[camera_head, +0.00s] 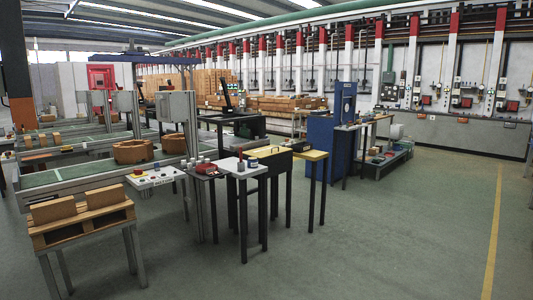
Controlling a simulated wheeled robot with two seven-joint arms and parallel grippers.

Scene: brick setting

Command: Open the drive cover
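Neither of my grippers is in view. I cannot tell for sure which thing is the drive cover. A grey box (173,107) stands above the conveyor at the left, and its front looks closed. A black-sided case with a yellow top (268,158) sits among the small tables in the middle. A tall blue cabinet (321,145) stands behind them, right of the middle. A white control panel with buttons (156,178) is at the conveyor's near end.
A pallet table (85,227) with bricks stands at the near left. Small tables, including one with a white top (240,169) and one with a yellow top (311,155), fill the middle. Green-belted conveyors (75,174) run at the left. The floor (390,235) is clear at the right.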

